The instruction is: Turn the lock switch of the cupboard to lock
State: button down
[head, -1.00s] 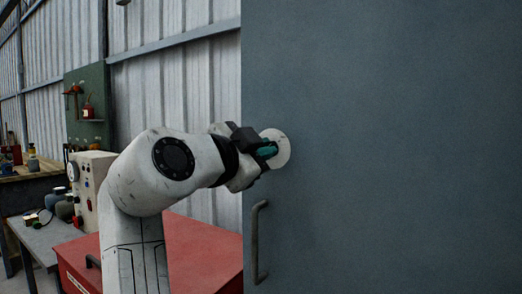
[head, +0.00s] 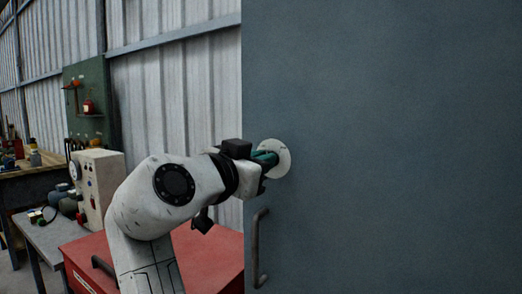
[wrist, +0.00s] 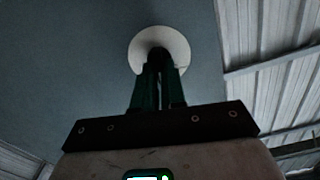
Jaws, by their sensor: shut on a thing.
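The cupboard (head: 390,160) is a large grey-blue panel filling the right of the head view. Its lock switch has a round pale plate (head: 283,160) near the cupboard's left edge, above the handle. In the wrist view the plate (wrist: 179,42) is at the top middle, with a dark knob (wrist: 158,57) in front of it. My gripper (head: 266,158) reaches the plate from the left. Its green fingers (wrist: 159,80) are shut on the knob. The fingers mostly hide the knob, and I cannot read its position on the plate.
A vertical bar handle (head: 256,248) sits on the cupboard below the switch. A red cabinet (head: 215,250) stands low behind my arm. A workbench (head: 40,180) and a pale box with a gauge (head: 98,180) are at the left. A corrugated wall (head: 175,90) lies behind.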

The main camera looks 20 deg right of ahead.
jog(key=n+p, duration=0.4)
jog(key=n, duration=0.1)
jog(key=n+p, duration=0.5)
jog(key=n, duration=0.1)
jog(key=shift+w+a, duration=0.15)
jog(key=shift+w, duration=0.05)
jog(key=shift+f+n, duration=0.1)
jog(key=shift+n, duration=0.2)
jog(key=c, duration=1.2)
grip_release()
jog(key=b+v, duration=0.1)
jog(key=v, duration=0.9)
jog(key=shift+s+a+b, duration=0.2)
jog(key=shift+a+b, duration=0.15)
jog(key=shift+b, duration=0.05)
